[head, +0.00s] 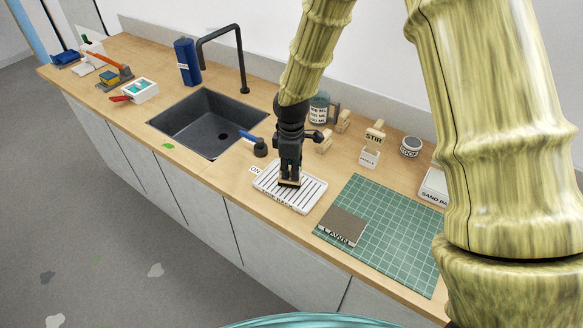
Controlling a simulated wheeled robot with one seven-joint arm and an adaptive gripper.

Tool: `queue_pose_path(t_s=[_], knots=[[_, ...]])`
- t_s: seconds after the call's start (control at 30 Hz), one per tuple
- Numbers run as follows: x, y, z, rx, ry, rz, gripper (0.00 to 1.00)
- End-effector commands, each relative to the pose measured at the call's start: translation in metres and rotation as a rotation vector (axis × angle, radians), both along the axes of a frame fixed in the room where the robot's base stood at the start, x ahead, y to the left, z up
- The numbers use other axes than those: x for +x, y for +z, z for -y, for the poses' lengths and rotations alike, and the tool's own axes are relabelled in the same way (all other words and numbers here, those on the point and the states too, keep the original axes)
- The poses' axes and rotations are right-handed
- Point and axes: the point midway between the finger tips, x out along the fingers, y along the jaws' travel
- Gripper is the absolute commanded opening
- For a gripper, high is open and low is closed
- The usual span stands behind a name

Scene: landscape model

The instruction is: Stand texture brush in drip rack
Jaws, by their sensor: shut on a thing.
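The drip rack (310,192) is a white, dark-slotted tray on the wooden counter, right of the sink. My black gripper (290,172) points down over the rack's middle and is shut on a small dark piece with a tan edge, which I take to be the texture brush (289,184). Most of the brush is hidden by the fingers. Its lower end is at or just above the slots; I cannot tell if it touches them.
A green cutting mat (385,232) with a brown LAWN block (342,226) is to the right. Behind are a STIR holder (371,156) and a ROOF tub (411,147). The dark sink (205,125) and tall tap (241,65) are left.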

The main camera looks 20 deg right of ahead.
Motion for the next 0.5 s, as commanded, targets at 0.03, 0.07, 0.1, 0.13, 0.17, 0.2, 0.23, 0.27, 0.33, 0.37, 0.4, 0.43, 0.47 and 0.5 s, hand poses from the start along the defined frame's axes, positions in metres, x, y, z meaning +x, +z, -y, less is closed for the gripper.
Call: queue_pose_path(t_s=[0.03, 0.07, 0.1, 0.13, 0.17, 0.2, 0.23, 0.27, 0.33, 0.37, 0.4, 0.43, 0.47, 0.5], knots=[[-0.0001, -0.0011, 0.0000, 0.000, 0.000, 0.000, 0.00], [-0.0001, -0.0018, 0.0000, 0.000, 0.000, 0.000, 0.00], [-0.0001, -0.0028, 0.0000, 0.000, 0.000, 0.000, 0.00], [0.0000, -0.0035, -0.0001, 0.000, 0.000, 0.000, 0.00], [0.0001, -0.0028, -0.0001, 0.000, 0.000, 0.000, 0.26], [0.0001, -0.0027, -0.0001, 0.000, 0.000, 0.000, 0.34], [0.0000, -0.0027, -0.0001, 0.000, 0.000, 0.000, 0.39], [0.0000, -0.0027, -0.0001, 0.000, 0.000, 0.000, 0.42], [0.0000, -0.0027, -0.0001, 0.000, 0.000, 0.000, 0.42], [0.0000, -0.0027, -0.0001, 0.000, 0.000, 0.000, 0.42], [0.0000, -0.0027, -0.0001, 0.000, 0.000, 0.000, 0.42], [0.0000, -0.0027, -0.0001, 0.000, 0.000, 0.000, 0.42], [0.0000, -0.0027, -0.0001, 0.000, 0.000, 0.000, 0.42], [0.0000, -0.0027, -0.0001, 0.000, 0.000, 0.000, 0.42]])
